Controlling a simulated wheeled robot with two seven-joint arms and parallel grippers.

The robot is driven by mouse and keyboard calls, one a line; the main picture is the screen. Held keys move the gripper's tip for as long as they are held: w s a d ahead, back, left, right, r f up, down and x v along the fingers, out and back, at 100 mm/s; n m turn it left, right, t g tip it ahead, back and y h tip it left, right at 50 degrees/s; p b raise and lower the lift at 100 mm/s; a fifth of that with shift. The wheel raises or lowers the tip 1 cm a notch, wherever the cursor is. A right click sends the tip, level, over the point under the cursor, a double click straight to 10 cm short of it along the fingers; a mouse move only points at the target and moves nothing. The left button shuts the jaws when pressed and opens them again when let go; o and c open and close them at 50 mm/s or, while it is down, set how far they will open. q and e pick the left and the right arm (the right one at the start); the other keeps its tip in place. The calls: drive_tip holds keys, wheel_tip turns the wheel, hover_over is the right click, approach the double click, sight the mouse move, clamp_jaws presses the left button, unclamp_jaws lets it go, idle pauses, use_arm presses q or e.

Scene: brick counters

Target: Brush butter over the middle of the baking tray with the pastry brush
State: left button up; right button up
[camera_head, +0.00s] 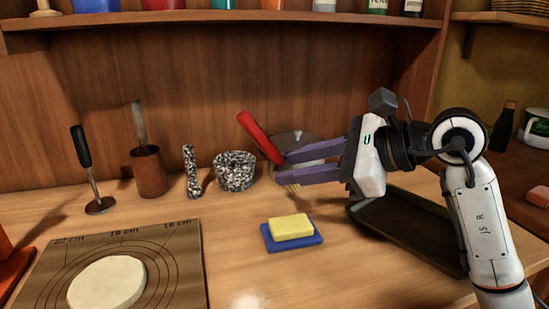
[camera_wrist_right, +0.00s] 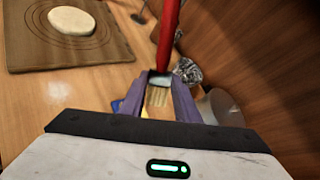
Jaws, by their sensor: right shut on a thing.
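The pastry brush (camera_head: 259,137) has a red handle and pale bristles. My right gripper (camera_head: 282,170) is shut on it and holds it tilted above the counter, with the handle up to the left and the bristles down. The brush also shows in the right wrist view (camera_wrist_right: 167,38), between the purple fingers of the right gripper (camera_wrist_right: 160,82). The yellow butter (camera_head: 291,226) lies on a blue dish (camera_head: 309,241) below and in front of the gripper. The dark baking tray (camera_head: 415,232) lies to the right, partly hidden behind my right arm. My left gripper is not in view.
A pastry mat (camera_head: 187,268) with a round of dough (camera_head: 106,283) lies at the left. A speckled mortar (camera_head: 236,172), a pestle (camera_head: 191,172), a copper pot (camera_head: 149,172) and a black-handled tool (camera_head: 82,147) stand along the back. A grey round object (camera_head: 296,140) is behind the gripper.

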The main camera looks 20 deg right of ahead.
wheel_tip(320, 180, down, 5)
drive_tip(key=b, duration=0.4)
drive_tip(key=shift+f+b, duration=0.1)
drive_tip(key=shift+b, duration=0.3)
drive_tip(key=shift+f+b, duration=0.35)
drive_tip(key=shift+f, duration=0.05)
drive_tip(key=shift+f+b, duration=0.45)
drive_tip(key=shift+f, duration=0.15)
idle(1.1)
drive_tip(key=shift+r, duration=0.1)
